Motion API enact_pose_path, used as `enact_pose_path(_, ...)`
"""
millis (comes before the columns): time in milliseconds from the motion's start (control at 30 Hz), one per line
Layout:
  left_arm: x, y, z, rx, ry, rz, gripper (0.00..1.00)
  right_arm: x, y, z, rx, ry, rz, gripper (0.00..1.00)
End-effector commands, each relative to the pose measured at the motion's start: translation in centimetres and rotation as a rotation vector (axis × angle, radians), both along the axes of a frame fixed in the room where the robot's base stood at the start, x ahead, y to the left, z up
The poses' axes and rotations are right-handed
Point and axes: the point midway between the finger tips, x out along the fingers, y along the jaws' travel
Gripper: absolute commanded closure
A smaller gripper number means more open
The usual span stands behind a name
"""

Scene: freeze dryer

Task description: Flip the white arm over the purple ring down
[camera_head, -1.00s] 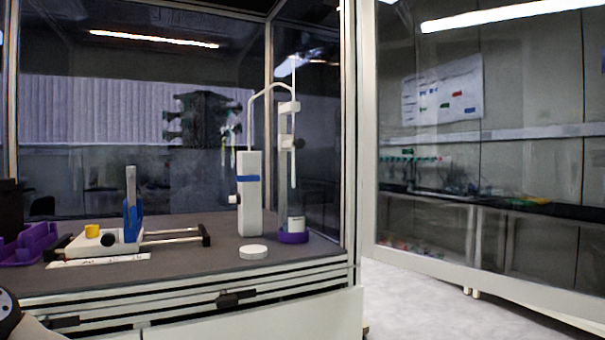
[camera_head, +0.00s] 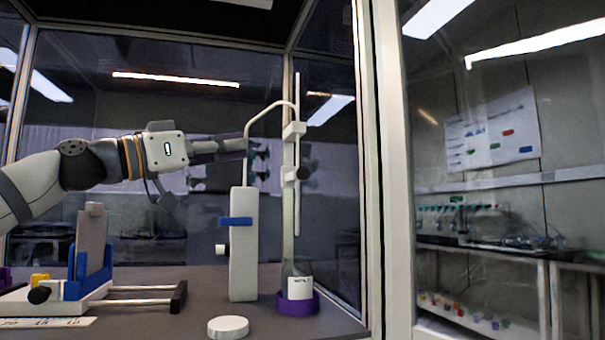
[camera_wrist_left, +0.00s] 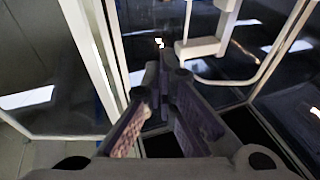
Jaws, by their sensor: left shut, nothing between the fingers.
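A white curved arm (camera_head: 262,112) rises from the top of a tall white box (camera_head: 243,265) and bends over to the top of a glass tube, above the purple ring (camera_head: 298,303). A labelled glass vessel (camera_head: 299,287) stands in the ring, beneath white clamps on a thin rod (camera_head: 297,215). My left gripper (camera_head: 244,146) reaches in from the left, shut and empty, with its tips close to the arm's vertical part; I cannot tell whether they touch. In the left wrist view the shut fingers (camera_wrist_left: 163,65) point toward a white block (camera_wrist_left: 203,47) and the bent white arm (camera_wrist_left: 235,82).
A white round lid (camera_head: 228,327) lies on the grey bench in front of the box. A white and blue device (camera_head: 92,262) with rails stands at the left. Glass walls enclose the bench, with a pale frame post (camera_head: 390,180) to the right of the ring.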

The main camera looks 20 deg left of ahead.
Motion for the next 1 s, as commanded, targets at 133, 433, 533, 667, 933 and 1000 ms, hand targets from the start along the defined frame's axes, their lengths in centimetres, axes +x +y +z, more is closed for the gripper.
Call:
enact_pose_path(133,-0.5,0.6,0.7,-0.002,-0.016,0.006,1.0,-0.1,0.0,0.0,0.0,0.002,0.0,0.6)
enact_pose_path(433,0.1,0.2,0.8,-0.002,-0.014,0.005,1.0,0.0,0.0,0.1,0.0,-0.001,0.0,0.6)
enact_pose_path(533,1.2,-0.9,1.3,0.0,-0.014,0.004,1.0,0.2,0.0,0.4,0.0,-0.008,0.0,0.6)
enact_pose_path(667,3.3,-2.6,2.1,-0.003,-0.014,0.003,1.0,0.7,0.0,0.9,0.0,-0.022,0.0,0.6)
enact_pose_path(933,7.6,-5.8,2.7,-0.003,-0.012,0.003,1.0,1.5,0.0,1.9,0.001,-0.049,-0.002,0.6)
enact_pose_path(1000,8.2,-6.0,1.1,-0.002,-0.008,0.004,1.0,1.3,0.0,1.6,0.0,-0.041,-0.001,0.6)
